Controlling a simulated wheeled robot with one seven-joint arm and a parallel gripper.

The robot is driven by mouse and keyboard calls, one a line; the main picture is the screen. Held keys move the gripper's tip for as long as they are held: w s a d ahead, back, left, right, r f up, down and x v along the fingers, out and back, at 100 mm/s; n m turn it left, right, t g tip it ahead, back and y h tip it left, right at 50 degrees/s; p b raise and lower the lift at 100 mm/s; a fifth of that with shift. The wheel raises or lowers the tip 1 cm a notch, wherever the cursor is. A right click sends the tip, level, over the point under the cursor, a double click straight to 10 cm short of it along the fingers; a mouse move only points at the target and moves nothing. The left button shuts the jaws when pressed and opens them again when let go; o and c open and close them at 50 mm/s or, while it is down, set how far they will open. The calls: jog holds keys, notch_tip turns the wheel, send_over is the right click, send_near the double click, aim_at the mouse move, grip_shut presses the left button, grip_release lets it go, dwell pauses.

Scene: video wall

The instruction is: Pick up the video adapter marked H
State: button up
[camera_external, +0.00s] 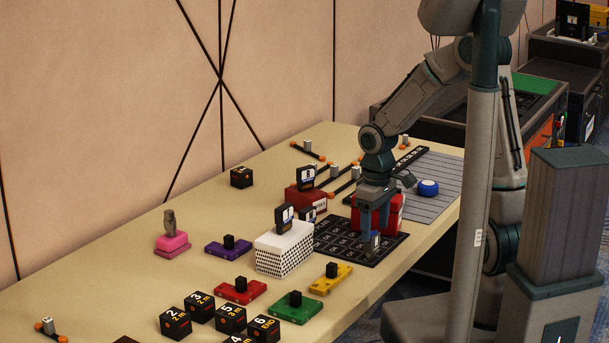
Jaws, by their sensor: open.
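Several small black adapters with white and blue labels are in view. One adapter (284,217) stands on a white perforated box (285,252). Another adapter (307,177) is on a dark red box further back. A third adapter (307,214) is partly hidden behind the white box. A small dark piece with a blue face (375,239) is on the black gridded mat (338,236), low between my fingers. The letters are too small to read, so I cannot tell which adapter is H. My gripper (375,232) points down over the mat, open, its fingers around or just above this piece.
A bright red case (393,212) stands right behind my gripper. A blue round object (428,187) lies on a grey slatted panel (440,172). Coloured blocks and numbered black cubes (231,317) fill the near table. The table's left part is mostly clear.

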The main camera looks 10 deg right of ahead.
aim_at(374, 234)
notch_tip(374, 234, down, 5)
jog(key=shift+s+f+b, duration=0.1)
jog(key=shift+f+b, duration=0.1)
jog(key=shift+b, duration=0.2)
jog(key=c, duration=1)
